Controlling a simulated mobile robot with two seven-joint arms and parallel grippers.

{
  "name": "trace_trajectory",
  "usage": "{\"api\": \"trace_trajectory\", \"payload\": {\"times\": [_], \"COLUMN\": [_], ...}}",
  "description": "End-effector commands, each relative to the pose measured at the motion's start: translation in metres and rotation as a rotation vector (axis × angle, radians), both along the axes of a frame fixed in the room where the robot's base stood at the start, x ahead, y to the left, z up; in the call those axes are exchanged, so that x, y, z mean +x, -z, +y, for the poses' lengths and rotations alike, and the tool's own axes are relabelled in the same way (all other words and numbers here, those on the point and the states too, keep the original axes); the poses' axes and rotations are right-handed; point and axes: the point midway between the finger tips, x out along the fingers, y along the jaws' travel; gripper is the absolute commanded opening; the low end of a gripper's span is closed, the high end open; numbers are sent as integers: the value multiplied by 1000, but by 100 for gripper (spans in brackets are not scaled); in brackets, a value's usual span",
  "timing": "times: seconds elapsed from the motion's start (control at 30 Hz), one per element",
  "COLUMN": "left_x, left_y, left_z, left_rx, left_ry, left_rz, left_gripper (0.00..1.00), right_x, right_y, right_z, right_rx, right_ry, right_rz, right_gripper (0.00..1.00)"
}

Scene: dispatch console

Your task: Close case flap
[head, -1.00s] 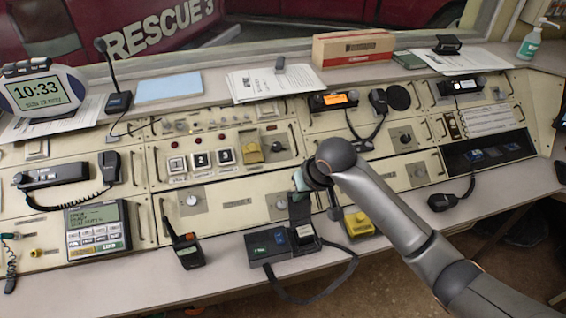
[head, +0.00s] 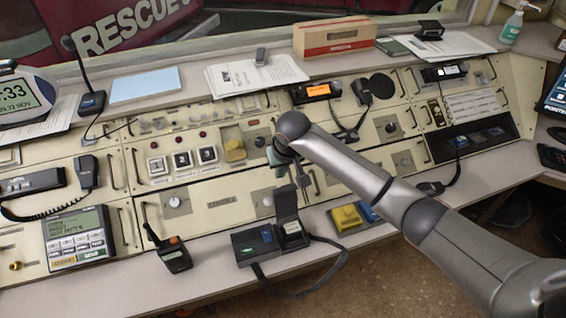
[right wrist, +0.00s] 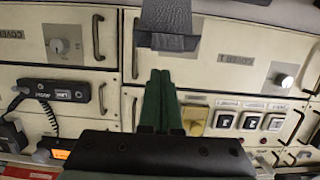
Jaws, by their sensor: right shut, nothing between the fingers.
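The dark case (head: 257,243) sits on the front ledge of the console. Its flap (head: 286,203) stands upright, open, at the case's back right. In the right wrist view a dark flat panel, which looks like the flap (right wrist: 166,22), shows at the top edge. My right gripper (head: 279,157) is above and behind the flap, apart from it in the head view. Its green fingers (right wrist: 158,100) are together with nothing between them. My left gripper is not in view.
A black strap (head: 325,262) loops from the case over the ledge edge. A handheld radio (head: 174,254) stands to the left, and a yellow box (head: 346,218) with a blue one (head: 369,212) to the right. My right arm crosses above the right part of the ledge.

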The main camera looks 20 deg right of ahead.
Motion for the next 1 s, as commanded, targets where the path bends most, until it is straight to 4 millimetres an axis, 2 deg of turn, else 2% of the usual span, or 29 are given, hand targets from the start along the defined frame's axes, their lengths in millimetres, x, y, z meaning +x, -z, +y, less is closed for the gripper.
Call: {"api": "trace_trajectory", "payload": {"times": [0.07,0.4,1.0], "left_x": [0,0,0], "left_y": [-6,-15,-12], "left_z": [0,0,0], "left_rx": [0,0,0], "left_ry": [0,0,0], "left_rz": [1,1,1], "left_gripper": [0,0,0], "right_x": [-10,-35,-35], "right_y": [-8,-15,-14], "right_z": [-1,-2,-2], "right_rx": [-1,-1,0], "right_ry": [-3,-1,-1], "right_rz": [-2,-1,-20], "right_gripper": [0,0,0]}}
